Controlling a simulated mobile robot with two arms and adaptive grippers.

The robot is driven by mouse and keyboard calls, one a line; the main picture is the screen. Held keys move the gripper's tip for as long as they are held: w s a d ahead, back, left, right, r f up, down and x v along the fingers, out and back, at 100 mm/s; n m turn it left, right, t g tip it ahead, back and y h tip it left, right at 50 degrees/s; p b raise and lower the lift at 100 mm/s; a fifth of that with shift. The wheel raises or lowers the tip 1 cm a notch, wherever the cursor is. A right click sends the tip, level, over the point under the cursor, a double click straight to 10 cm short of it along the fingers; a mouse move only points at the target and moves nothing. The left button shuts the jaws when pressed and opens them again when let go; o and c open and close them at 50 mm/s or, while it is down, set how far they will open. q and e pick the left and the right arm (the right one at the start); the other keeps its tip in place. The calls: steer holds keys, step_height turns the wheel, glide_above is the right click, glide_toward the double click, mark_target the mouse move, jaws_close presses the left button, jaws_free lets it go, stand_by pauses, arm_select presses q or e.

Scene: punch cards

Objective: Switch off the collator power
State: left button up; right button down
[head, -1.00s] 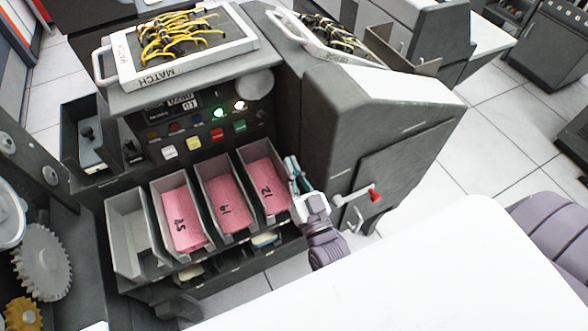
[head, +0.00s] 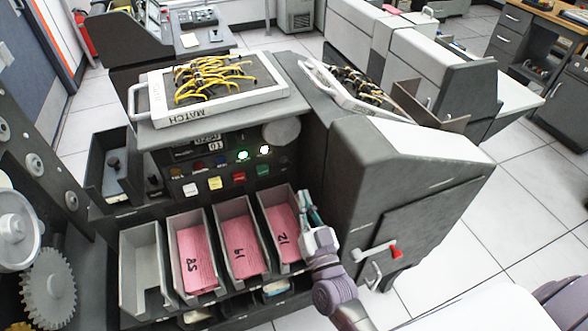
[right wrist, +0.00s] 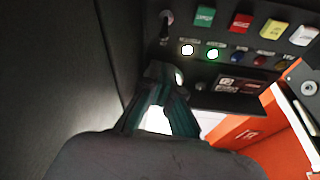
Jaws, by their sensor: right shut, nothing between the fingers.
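The collator (head: 335,150) is a dark grey machine with a control panel of coloured buttons and lamps. A green lamp (head: 243,155) and a white lamp (head: 264,150) are lit; in the right wrist view the green lamp (right wrist: 212,54) and white lamp (right wrist: 187,49) also glow. A small dark toggle switch (right wrist: 167,22) stands beside the green button (right wrist: 204,17) there. My right gripper (head: 306,198) is shut and empty, beside the rightmost card bin and below the panel. Its fingertips (right wrist: 166,75) point toward the panel, apart from the switch. My left gripper is out of view.
Three card bins hold pink cards (head: 285,222); the bin at left (head: 143,265) is empty. A red-tipped lever (head: 396,249) is on the machine's right side. A tray marked MATCH (head: 215,108) with yellow wires sits on top. White floor (head: 500,235) is clear at right.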

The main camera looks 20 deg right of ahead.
mark_target(286, 162)
steer(key=shift+s+r, duration=0.1)
steer(key=shift+s, duration=0.05)
steer(key=p+x, duration=0.1)
steer(key=x, duration=0.9)
steer(key=shift+p, duration=0.4)
steer(key=shift+a, duration=0.1)
